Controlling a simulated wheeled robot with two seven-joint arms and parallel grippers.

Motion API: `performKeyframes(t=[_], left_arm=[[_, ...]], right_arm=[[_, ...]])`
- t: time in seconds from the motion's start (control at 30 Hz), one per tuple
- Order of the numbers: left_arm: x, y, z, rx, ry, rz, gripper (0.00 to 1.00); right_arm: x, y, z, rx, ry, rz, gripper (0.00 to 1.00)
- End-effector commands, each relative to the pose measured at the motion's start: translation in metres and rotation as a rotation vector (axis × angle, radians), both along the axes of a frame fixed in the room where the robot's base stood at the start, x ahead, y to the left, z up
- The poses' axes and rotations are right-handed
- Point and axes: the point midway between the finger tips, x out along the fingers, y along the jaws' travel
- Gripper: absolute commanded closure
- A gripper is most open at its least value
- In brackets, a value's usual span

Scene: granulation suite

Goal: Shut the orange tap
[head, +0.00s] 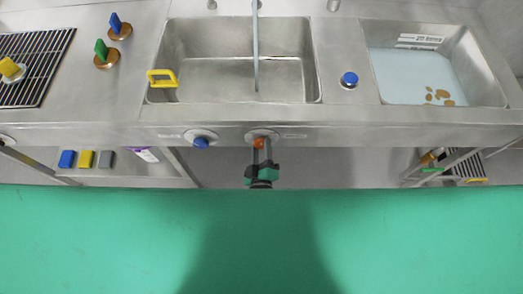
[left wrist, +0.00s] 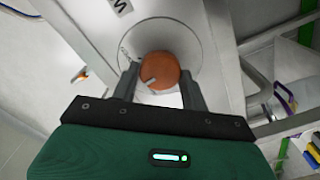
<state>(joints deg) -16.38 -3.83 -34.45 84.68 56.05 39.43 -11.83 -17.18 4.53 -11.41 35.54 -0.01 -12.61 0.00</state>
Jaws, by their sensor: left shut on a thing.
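The orange tap (head: 258,143) is a round knob on the front panel of the sink counter, right of a blue knob (head: 201,142). In the left wrist view the orange tap (left wrist: 159,70) sits in a pale round plate (left wrist: 192,50), with a light mark on its face. My left gripper (head: 262,150) is at the tap, its two dark fingers on either side of the knob. It is shut on the tap; the left wrist view shows my left gripper (left wrist: 160,82) there too. My right gripper is not in view.
Above is a steel sink (head: 190,85) with a thin upright spout (head: 255,50) and a yellow handle (head: 162,77). A basin (head: 400,75) with brown pieces is at right. Blue, yellow and grey blocks (head: 86,159) sit on a lower shelf. The green floor (head: 110,240) in front is clear.

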Motion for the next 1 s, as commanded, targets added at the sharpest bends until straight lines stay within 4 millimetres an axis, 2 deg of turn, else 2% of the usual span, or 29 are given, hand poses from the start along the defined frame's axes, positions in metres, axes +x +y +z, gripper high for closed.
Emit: performKeyframes(t=[0.5,0.8,1.0], left_arm=[[-0.001,0.001,-0.004,-0.460,0.001,0.002,0.78],[0.000,0.001,-0.003,-0.624,0.002,0.001,0.78],[-0.001,0.001,-0.003,-0.673,0.003,0.001,0.78]], right_arm=[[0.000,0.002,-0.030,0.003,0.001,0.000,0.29],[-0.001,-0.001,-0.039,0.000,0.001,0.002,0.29],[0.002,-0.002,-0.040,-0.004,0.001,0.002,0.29]])
